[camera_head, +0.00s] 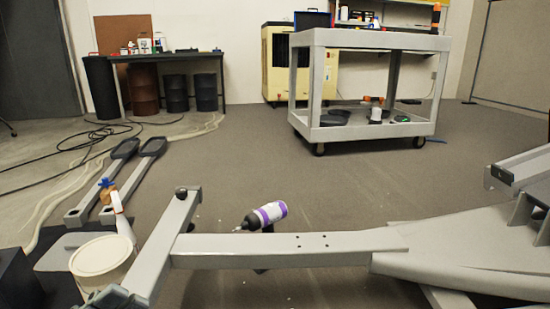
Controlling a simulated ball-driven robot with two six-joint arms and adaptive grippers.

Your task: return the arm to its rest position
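Neither of my grippers shows in the head view, and I see no part of either arm that I can be sure of. A large grey metal frame (290,250) of the elliptical machine crosses the foreground, with a crossbar at its left end. Two grey bars with black foot pedals (125,148) lie on the floor at the left. A tool or bottle with a black tip and a purple and white body (270,213) shows just behind the long beam. Its lower part is hidden by the beam.
A white bucket (100,256) and a white spray bottle (121,220) stand beside the frame at lower left. A grey wheeled cart (372,40) stands at the back right. A dark workbench (168,57) with barrels is at the back left. Cables (60,150) lie on the left floor. The middle floor is clear.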

